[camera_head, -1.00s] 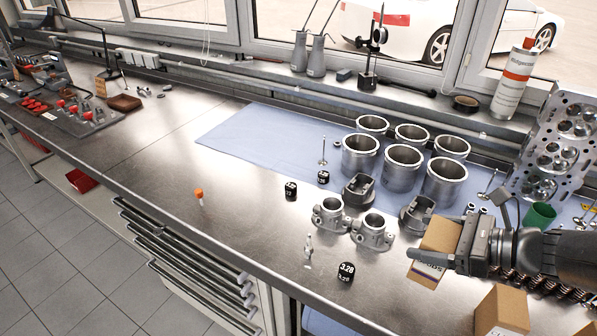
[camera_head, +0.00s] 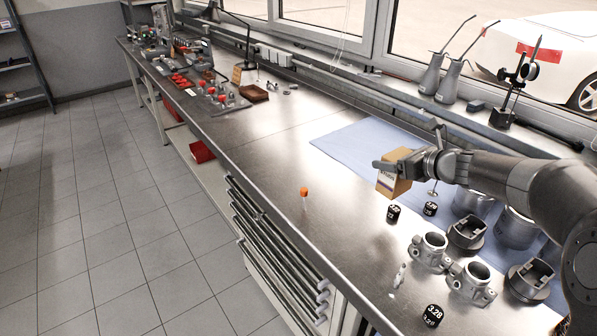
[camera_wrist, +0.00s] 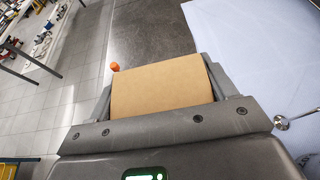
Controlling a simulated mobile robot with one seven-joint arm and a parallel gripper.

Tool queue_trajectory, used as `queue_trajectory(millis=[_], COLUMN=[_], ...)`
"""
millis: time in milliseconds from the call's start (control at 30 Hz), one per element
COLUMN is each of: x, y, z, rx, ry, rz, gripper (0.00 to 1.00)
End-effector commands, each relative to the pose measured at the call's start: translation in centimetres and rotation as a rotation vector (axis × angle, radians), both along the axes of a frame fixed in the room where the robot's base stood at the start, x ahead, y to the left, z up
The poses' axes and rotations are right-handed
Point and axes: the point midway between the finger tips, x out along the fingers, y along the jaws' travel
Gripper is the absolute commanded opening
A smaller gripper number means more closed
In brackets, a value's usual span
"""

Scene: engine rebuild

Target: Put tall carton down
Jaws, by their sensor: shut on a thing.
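The tall carton (camera_head: 393,178) is a brown cardboard box with a pale printed side. My gripper (camera_head: 388,166) is shut on it and holds it over the bench, near the left edge of the blue mat. In the wrist view the carton (camera_wrist: 162,84) sits between both fingers, its brown face filling the gap. The steel bench top (camera_head: 262,150) is below it. Whether the carton's bottom is clear of the bench is hard to tell, but it appears raised.
An orange-topped item (camera_head: 304,193) stands near the front edge. The blue mat (camera_head: 350,145) has bare room. The bench to the left is clear up to a wooden tray (camera_head: 253,93).

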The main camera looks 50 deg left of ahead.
Motion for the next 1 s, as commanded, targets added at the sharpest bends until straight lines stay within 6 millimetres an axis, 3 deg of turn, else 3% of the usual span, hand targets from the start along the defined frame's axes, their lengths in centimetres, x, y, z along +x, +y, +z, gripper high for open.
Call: queue_trajectory(millis=[267,633,800,1000], x=[-1.4,-4.8,-5.4,-5.5], y=[4.1,11.3,12.9,13.1], z=[-1.0,-5.9,-6.8,-9.1], rx=[0.000,-0.001,0.000,-0.002], ry=[0.001,0.000,-0.001,0.001], rz=[0.003,0.003,0.001,0.000], gripper=[0.46,0.46,0.46,0.46])
